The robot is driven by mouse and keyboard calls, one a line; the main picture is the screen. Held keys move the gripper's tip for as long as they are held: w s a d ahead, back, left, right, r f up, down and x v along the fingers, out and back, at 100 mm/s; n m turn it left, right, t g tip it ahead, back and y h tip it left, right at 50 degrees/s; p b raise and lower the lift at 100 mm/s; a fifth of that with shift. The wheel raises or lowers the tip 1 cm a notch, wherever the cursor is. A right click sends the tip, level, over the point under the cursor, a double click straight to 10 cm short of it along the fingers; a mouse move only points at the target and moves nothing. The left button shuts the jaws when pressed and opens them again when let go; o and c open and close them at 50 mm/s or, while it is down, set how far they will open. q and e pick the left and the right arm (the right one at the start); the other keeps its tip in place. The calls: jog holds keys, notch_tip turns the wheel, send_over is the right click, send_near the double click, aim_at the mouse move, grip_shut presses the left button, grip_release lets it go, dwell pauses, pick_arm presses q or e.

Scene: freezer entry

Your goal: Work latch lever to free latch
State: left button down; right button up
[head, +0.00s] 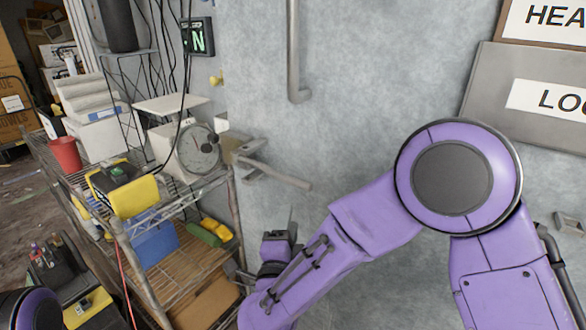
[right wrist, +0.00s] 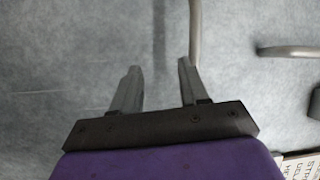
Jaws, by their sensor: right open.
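The latch lever (head: 280,177) is a grey metal bar that sticks out from a latch body (head: 232,147) at the left edge of the grey mottled door (head: 350,90). It slopes down to the right. My right gripper (head: 291,220) is below the lever in the head view, apart from it, with its fingers pointing up. In the right wrist view my right gripper (right wrist: 158,68) is open, with nothing between its fingers. A grey bar (right wrist: 290,51) shows to the right of the fingers there; I cannot tell if it is the lever. My left gripper is not in view.
A vertical grey handle (head: 293,50) is on the door above the lever. A wire shelf (head: 165,215) holding a dial scale (head: 198,150) and boxes stands close on the left. A red cup (head: 65,154) sits on it. Signs (head: 550,100) hang at the right.

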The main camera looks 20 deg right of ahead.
aim_at(293, 178)
notch_tip(293, 178, up, 5)
jog(key=m+h, duration=0.2)
jog(key=shift+y, duration=0.4)
jog(key=p+x, duration=0.1)
jog(key=x, duration=0.2)
jog(key=p+x, duration=0.1)
jog(key=x, duration=0.2)
jog(key=p+x, duration=0.2)
jog(key=x, duration=0.1)
jog(key=shift+w+a, duration=0.1)
jog(key=shift+w, duration=0.35)
jog(key=shift+c, duration=0.2)
